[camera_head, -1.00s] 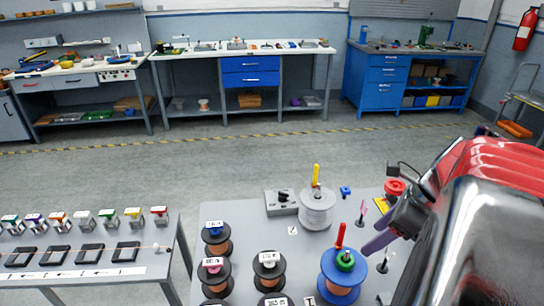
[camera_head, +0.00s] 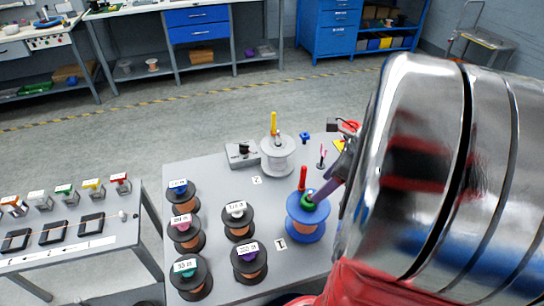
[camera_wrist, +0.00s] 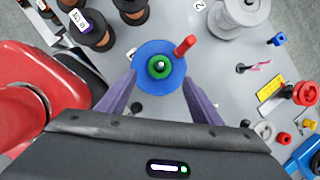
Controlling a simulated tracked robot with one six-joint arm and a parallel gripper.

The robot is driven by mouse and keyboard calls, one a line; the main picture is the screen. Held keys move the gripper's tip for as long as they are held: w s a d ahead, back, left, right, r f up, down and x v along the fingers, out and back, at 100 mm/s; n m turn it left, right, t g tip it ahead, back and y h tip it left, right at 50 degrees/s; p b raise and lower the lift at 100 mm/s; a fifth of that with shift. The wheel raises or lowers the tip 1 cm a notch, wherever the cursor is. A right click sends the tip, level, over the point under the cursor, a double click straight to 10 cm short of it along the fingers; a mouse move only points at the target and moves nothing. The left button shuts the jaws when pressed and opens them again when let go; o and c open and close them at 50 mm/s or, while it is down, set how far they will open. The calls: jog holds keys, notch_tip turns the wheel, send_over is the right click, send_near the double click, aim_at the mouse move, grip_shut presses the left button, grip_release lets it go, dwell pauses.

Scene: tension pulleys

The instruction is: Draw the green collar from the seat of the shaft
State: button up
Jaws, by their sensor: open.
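The green collar (camera_head: 311,203) sits around the shaft at the centre of the blue spool (camera_head: 305,228), which has orange winding and a red upright handle (camera_head: 302,178). In the wrist view the collar (camera_wrist: 160,67) shows as a green ring around a dark shaft with a light tip, in the middle of the blue disc (camera_wrist: 150,86). My gripper (camera_wrist: 161,82) is open, its purple fingers on either side of the collar in the picture and apart from it. In the head view one purple finger (camera_head: 329,188) reaches in beside the collar; the other is hidden.
A grey spool with a yellow handle (camera_head: 277,153) stands behind the blue spool. Several copper spools with labels (camera_head: 238,221) stand to the left. In the wrist view, a red knob (camera_wrist: 306,93) and small parts lie at right. A side table (camera_head: 72,235) stands at left.

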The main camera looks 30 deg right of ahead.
jog(key=x, duration=0.8)
jog(key=shift+c, duration=0.4)
jog(key=c, duration=1.1)
